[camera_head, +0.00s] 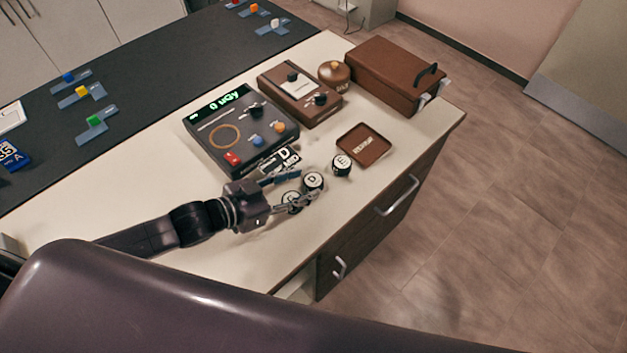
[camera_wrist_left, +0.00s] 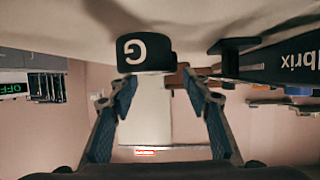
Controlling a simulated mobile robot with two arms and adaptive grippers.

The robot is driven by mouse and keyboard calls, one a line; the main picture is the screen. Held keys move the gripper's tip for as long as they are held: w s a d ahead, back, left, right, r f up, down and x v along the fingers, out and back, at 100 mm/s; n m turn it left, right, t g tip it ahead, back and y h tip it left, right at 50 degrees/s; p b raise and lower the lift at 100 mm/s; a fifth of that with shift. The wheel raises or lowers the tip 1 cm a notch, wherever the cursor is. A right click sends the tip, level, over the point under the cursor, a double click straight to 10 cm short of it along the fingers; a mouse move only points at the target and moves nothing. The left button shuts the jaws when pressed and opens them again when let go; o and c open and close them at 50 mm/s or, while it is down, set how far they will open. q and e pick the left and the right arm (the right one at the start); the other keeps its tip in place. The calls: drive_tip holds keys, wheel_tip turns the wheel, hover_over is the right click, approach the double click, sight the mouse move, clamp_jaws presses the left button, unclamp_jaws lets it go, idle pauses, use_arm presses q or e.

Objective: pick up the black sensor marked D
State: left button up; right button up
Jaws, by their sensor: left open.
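The black sensor marked D (camera_head: 313,181) is a short black cylinder with a white top, standing on the cream counter. My left gripper (camera_head: 307,186) is open, its fingers low over the counter at this sensor. Whether they touch it cannot be told. A sensor marked E (camera_head: 342,164) stands just beyond. Another sensor (camera_head: 292,201) is partly hidden by the lower finger. In the left wrist view, a black piece with a white mark like a G (camera_wrist_left: 145,54) shows ahead between the open fingers (camera_wrist_left: 160,78). My right gripper is not in view.
A card reading D MED (camera_head: 284,160) lies by a grey meter (camera_head: 240,128). A brown tray (camera_head: 377,151) lies beyond the sensors. A brown device (camera_head: 300,93), a round brown knob-like object (camera_head: 334,73) and a brown case (camera_head: 390,70) stand behind. The counter's front edge is near.

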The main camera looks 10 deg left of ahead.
sight(312, 181)
use_arm(q)
drive_tip(key=x, duration=0.5)
drive_tip(key=shift+r, duration=0.1)
drive_tip(key=c, duration=1)
